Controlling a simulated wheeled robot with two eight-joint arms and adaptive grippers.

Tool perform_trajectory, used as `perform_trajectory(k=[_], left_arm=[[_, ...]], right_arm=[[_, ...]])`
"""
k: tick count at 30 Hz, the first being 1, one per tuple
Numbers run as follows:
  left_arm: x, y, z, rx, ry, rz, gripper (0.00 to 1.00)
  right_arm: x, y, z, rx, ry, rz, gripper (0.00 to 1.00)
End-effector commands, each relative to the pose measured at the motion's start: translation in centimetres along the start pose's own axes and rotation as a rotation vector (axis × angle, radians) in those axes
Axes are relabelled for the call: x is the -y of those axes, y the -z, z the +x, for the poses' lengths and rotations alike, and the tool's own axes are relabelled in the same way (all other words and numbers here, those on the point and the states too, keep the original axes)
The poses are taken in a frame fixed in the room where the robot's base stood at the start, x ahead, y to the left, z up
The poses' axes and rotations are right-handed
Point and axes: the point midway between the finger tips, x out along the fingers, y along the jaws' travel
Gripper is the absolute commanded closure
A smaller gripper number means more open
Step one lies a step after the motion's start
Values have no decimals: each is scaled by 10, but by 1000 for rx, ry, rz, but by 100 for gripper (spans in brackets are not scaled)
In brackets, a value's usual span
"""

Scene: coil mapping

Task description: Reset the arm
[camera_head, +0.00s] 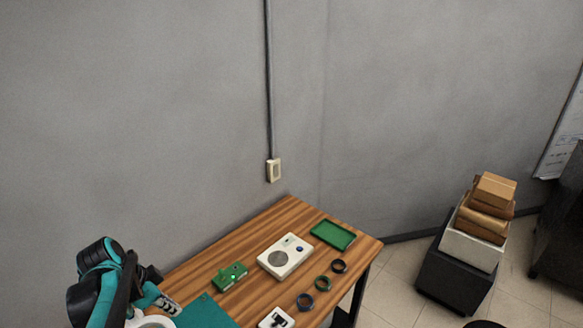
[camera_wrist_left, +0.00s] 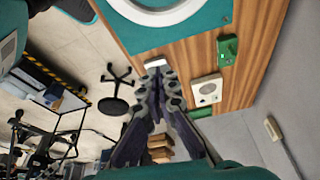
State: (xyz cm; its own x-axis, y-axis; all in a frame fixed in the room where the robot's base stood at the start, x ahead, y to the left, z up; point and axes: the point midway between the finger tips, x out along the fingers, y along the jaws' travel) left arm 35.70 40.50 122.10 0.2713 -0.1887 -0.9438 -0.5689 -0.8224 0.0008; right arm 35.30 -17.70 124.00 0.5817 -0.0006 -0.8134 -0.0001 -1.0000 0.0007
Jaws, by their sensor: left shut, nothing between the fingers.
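My left arm comes in at the lower left of the head view. My right gripper is in neither view.
On the table are a green part (camera_head: 230,275), a white device (camera_head: 285,256), a green tray (camera_head: 333,234), several small rings, one dark (camera_head: 339,266), and a small white item (camera_head: 276,318). A grey wall rises behind.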

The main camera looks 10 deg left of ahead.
Motion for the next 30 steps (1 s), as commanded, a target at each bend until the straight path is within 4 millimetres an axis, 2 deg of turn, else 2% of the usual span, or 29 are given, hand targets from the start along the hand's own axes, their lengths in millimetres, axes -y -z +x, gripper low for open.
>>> perform_trajectory(k=[2, 5, 12, 15, 18, 21, 24, 30], left_arm=[[-5, 3, 8, 5, 8, -11, 100], [-23, 14, 33, 20, 37, -56, 100], [-102, 45, 127, -16, 197, -273, 100], [-133, 51, 160, -83, 249, -361, 100], [-158, 54, 186, -160, 277, -434, 100], [-176, 56, 202, -223, 283, -488, 100], [-185, 58, 210, -262, 282, -520, 100], [-188, 60, 209, -279, 280, -539, 100]], right_arm=[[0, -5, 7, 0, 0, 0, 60], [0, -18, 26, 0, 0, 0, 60], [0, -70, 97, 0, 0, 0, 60], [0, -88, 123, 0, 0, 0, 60], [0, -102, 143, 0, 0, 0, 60], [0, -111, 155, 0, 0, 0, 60], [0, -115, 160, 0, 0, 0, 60], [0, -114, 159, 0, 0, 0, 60]])
